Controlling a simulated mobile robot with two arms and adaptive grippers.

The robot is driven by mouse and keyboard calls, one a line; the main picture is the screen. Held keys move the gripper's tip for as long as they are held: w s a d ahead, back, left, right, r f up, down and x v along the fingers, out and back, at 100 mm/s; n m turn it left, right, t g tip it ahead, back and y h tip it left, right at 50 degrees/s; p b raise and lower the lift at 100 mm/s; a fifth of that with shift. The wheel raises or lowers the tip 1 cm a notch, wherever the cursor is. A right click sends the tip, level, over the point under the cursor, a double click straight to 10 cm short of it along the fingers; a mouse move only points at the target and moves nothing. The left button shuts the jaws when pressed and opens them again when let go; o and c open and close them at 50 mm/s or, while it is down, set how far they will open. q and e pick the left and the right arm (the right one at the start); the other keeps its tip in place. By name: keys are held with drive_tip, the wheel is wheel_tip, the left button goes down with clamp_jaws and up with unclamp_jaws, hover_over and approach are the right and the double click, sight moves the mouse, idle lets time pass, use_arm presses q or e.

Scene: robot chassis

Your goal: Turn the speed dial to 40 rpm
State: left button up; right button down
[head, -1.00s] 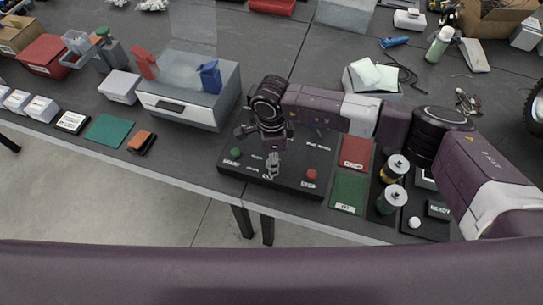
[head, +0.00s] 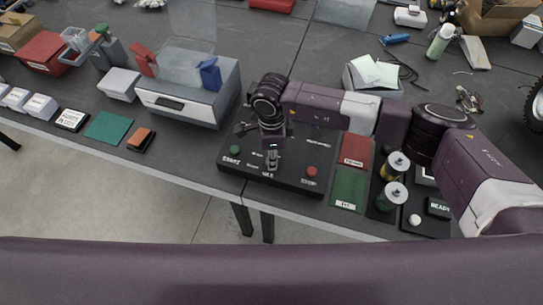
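A black control panel (head: 300,178) lies near the table's front edge in the head view. It has a green START button (head: 236,149) at left and a red STOP button (head: 312,171) at right, with small white labels between them. My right gripper (head: 271,166) comes in from the right and points down over the middle of the panel. The speed dial is not clearly visible; the gripper covers the area where it may be. The fingers are too small to tell whether they are open or touching anything. My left gripper is not in view.
A grey machine with a clear cover (head: 190,95) stands behind left of the panel. Red (head: 357,150) and green (head: 348,188) mats lie right of it, then two canisters (head: 391,196) and a READY sign (head: 438,208). A green mat (head: 109,128) lies to the left.

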drive_tip(key=m+b, duration=0.4)
drive_tip(key=m, duration=0.1)
drive_tip(key=shift+f+b, duration=0.2)
drive_tip(key=shift+b, duration=0.1)
drive_tip(key=m+b, duration=0.4)
drive_tip(key=m, duration=0.2)
drive_tip(key=shift+m+b, duration=0.3)
drive_tip(key=shift+b, duration=0.05)
drive_tip(key=m+b, duration=0.4)
drive_tip(key=m, duration=0.2)
drive_tip(key=shift+r+m, duration=0.1)
drive_tip(key=shift+m, duration=0.2)
drive_tip(key=m+b, duration=0.2)
drive_tip(key=m, duration=0.2)
drive_tip(key=shift+r+m, duration=0.15)
drive_tip(key=shift+m, duration=0.25)
drive_tip(key=c, duration=1.6)
unclamp_jaws()
